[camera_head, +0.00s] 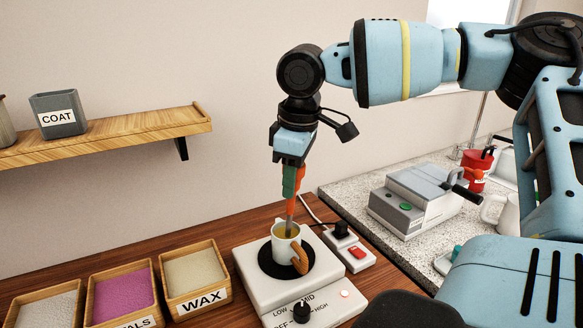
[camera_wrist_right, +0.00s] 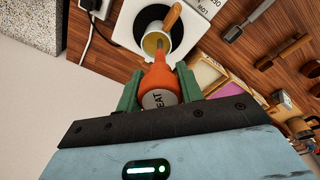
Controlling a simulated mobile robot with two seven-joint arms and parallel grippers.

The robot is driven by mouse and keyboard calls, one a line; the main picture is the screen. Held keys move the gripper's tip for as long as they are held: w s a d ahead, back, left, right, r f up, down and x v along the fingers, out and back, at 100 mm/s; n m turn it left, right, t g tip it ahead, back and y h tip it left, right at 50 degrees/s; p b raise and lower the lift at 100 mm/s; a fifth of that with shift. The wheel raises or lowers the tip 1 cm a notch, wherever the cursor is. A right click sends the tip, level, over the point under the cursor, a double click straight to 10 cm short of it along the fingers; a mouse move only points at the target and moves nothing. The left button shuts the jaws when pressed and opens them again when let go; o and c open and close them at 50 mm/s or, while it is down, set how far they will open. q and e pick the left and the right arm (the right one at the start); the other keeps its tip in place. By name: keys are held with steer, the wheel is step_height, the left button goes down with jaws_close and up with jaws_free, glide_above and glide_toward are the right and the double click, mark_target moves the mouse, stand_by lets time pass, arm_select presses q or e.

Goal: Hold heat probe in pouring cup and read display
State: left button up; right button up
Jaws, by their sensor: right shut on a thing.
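My right gripper (camera_head: 291,184) is shut on the orange handle of the heat probe (camera_head: 290,206) and holds it nearly upright above the pouring cup (camera_head: 282,252). The right wrist view shows the orange probe (camera_wrist_right: 160,76) between the green fingers (camera_wrist_right: 158,88), with a round grey end lettered partly "EAT"; no reading can be made out. The probe's metal tip reaches into the mouth of the white cup (camera_wrist_right: 147,33), which holds yellowish liquid. The cup has a wooden handle and stands on the dark disc of a white hot plate (camera_head: 248,272). My left gripper is not in view.
A wax box (camera_head: 197,280) and other wooden boxes stand left of the hot plate. A power strip (camera_head: 347,251) lies to its right. A grey device (camera_head: 413,200) stands on the speckled counter. A shelf (camera_head: 120,133) with a "COAT" cup (camera_head: 58,114) hangs at left.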

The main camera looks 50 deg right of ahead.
steer(key=shift+w+f+b, duration=0.15)
steer(key=shift+f+b, duration=0.15)
steer(key=shift+f, duration=1.05)
stand_by(6.7)
